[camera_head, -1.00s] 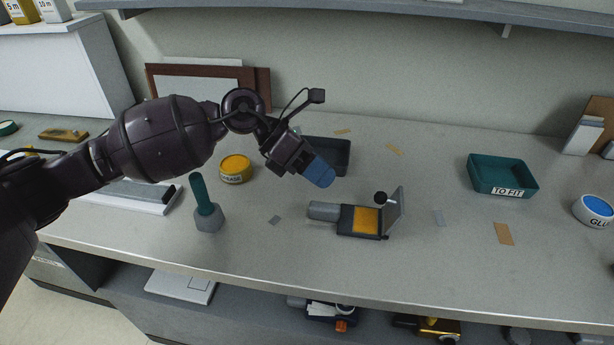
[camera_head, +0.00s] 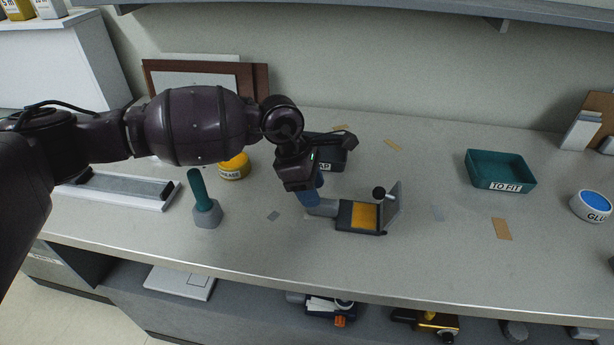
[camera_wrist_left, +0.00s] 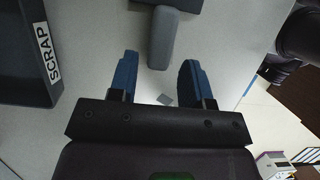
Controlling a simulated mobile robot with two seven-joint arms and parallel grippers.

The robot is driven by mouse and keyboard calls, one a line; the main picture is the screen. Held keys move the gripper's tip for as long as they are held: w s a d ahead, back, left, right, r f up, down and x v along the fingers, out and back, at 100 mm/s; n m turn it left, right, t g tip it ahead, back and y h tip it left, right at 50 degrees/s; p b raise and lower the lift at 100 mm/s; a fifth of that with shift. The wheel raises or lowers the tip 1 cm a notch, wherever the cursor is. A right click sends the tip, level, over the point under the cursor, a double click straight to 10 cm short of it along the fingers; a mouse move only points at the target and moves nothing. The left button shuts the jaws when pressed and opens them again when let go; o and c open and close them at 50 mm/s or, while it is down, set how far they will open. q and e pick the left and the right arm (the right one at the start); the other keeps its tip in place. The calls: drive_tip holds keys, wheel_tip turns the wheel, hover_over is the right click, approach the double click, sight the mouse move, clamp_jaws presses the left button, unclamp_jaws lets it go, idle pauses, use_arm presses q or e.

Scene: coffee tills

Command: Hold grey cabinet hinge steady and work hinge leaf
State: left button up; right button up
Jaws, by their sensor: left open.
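The grey cabinet hinge (camera_head: 346,226) lies on the bench, with a dark body, a yellow patch and a rounded grey end block (camera_head: 325,208) on its left. Its grey leaf (camera_head: 393,206) stands up at the right end, with a black knob (camera_head: 379,192) beside it. My left gripper (camera_head: 308,197) is at the grey end block, its blue fingers partly covering the block's left end. In the left wrist view the fingers (camera_wrist_left: 158,72) are apart, and the grey block (camera_wrist_left: 162,40) lies ahead, in line with the gap. My right gripper is not in view.
A dark SCRAP tray (camera_head: 336,158) stands behind the gripper. A yellow tin (camera_head: 234,167) and a green-handled tool (camera_head: 203,198) stand to the left. A green TO FIT tray (camera_head: 500,171) and a GLUE pot (camera_head: 591,206) are right. The bench front is mostly clear.

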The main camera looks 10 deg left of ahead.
sight(347, 211)
use_arm(q)
drive_tip(key=shift+x, duration=2)
drive_tip(key=shift+r, duration=0.1)
clamp_jaws()
drive_tip(key=shift+o, duration=0.8)
unclamp_jaws()
clamp_jaws()
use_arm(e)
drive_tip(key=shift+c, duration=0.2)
